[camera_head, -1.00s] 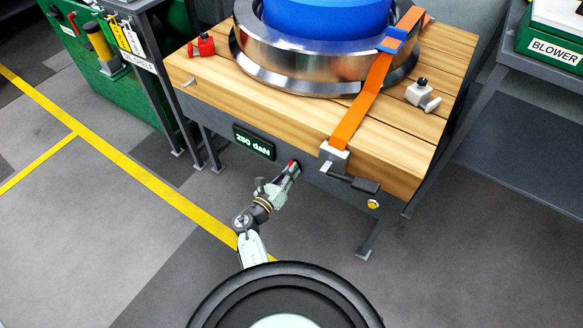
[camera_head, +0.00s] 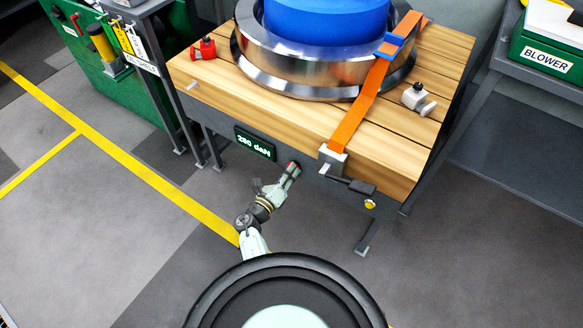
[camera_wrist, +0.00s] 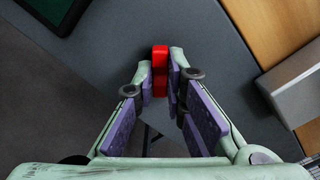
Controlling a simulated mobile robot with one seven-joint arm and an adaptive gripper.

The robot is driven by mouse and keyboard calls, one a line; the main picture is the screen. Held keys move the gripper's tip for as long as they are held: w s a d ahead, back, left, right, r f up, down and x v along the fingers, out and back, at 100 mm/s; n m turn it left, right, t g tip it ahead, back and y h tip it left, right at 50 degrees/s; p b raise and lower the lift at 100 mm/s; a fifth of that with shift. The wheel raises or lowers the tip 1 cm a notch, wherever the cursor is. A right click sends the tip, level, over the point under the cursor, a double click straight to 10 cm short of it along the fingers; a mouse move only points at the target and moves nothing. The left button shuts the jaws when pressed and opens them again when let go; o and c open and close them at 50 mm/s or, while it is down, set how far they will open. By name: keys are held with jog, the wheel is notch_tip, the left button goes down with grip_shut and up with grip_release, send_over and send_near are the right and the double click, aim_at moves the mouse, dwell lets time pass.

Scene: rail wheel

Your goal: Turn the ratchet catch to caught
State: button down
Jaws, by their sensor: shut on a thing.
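The ratchet catch appears to be the small red lever (camera_wrist: 160,70) on the dark front panel below the wooden bench top. In the wrist view it stands lengthwise up the picture between my fingertips. My gripper (camera_head: 290,172) is shut on it, with a pad on each side (camera_wrist: 160,85); its lower end is partly hidden between the pads. The metal ratchet (camera_head: 332,160) sits at the bench's front edge, right of my gripper, with an orange strap (camera_head: 362,105) running up from it. Its black handle (camera_head: 362,187) points right.
A display (camera_head: 255,143) left of my gripper reads about 280 daN, blurred. The strap crosses a steel wheel (camera_head: 300,75) with a blue centre. A red clamp (camera_head: 204,49) and a grey clamp (camera_head: 417,98) sit on the bench top.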

jog(key=n, duration=0.4)
jog(key=shift+n, duration=0.3)
jog(key=n, duration=0.4)
jog(key=c, duration=1.5)
grip_release()
jog(key=v, duration=0.7)
